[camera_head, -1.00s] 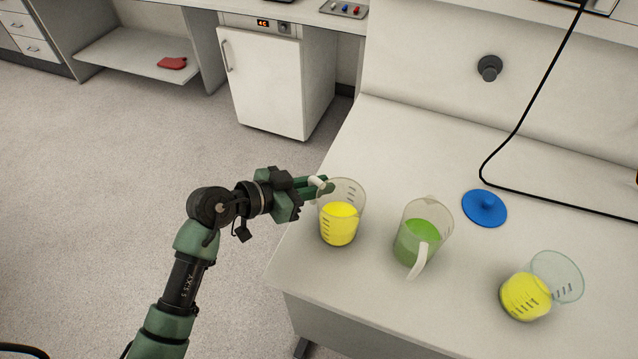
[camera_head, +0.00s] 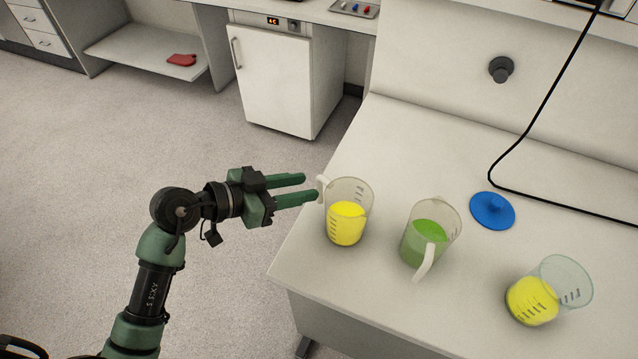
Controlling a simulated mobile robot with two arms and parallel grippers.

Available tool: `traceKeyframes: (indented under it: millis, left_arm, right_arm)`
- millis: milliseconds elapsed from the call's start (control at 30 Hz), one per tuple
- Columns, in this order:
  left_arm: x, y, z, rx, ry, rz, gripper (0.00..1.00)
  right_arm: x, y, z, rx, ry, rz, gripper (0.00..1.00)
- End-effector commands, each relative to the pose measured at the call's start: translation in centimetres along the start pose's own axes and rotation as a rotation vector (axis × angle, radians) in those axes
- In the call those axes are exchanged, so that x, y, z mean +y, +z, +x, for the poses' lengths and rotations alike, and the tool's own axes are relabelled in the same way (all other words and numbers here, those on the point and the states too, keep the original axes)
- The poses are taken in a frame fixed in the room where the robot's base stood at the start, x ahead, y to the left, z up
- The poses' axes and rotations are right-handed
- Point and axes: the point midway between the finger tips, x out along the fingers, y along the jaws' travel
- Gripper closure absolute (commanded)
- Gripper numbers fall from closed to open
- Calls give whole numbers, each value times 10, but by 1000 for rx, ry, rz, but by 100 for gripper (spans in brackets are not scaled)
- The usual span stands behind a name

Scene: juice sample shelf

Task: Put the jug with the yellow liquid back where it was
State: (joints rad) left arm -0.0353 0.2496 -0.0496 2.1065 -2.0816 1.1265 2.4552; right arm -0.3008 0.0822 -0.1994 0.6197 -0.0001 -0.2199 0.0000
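A clear jug with yellow liquid (camera_head: 347,222) stands upright near the left edge of the white table (camera_head: 400,135). Its pale handle points left. My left gripper (camera_head: 311,187) is open and empty, its two green fingers pointing right with the tips beside the jug's handle. I cannot tell whether a fingertip still touches the handle. A jug with green liquid (camera_head: 430,243) stands to the right. A clear container with yellow liquid (camera_head: 532,301), no handle visible, is near the front right. My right gripper is not in view.
A blue lid-like disc (camera_head: 492,210) lies on the table behind the green jug. A black cable (camera_head: 533,122) runs over the right side. A white cabinet (camera_head: 273,80) stands at the back. The floor left of the table is clear.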

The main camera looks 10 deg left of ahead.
Motion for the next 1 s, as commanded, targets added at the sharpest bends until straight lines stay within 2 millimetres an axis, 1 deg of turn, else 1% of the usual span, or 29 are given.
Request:
traceKeyframes:
  millis: [33, 100, 233, 400, 567, 700, 767, 833, 867, 933, 967, 1000]
  left_arm:
    - [-1, 2, -11, -3, -3, 1, 65]
    - [0, 2, -24, -3, -2, 3, 65]
    - [0, 1, -42, -2, -1, 1, 65]
    - [0, 0, -52, -1, 1, 0, 65]
    - [0, 0, -52, 0, 1, 0, 65]
    - [-1, 3, -47, 23, 15, -4, 65]
    - [-2, 8, -40, 65, 33, -9, 65]
    - [-8, 17, -27, 143, 47, -24, 65]
    - [-11, 24, -21, 184, 44, -34, 65]
    - [-27, 45, -7, 278, 0, -71, 65]
    - [-35, 58, -1, 312, -34, -91, 65]
    - [-47, 78, 5, 344, -92, -119, 65]
  right_arm:
    - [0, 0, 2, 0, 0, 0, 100]
    - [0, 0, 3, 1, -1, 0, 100]
    - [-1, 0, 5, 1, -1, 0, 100]
    - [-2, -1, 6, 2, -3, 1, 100]
    - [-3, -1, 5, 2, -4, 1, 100]
    - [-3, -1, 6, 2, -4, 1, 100]
    - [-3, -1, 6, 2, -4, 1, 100]
    - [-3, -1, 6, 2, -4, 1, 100]
    - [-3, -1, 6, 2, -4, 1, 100]
    - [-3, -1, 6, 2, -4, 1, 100]
    - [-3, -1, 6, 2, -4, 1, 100]
    - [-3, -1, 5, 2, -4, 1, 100]
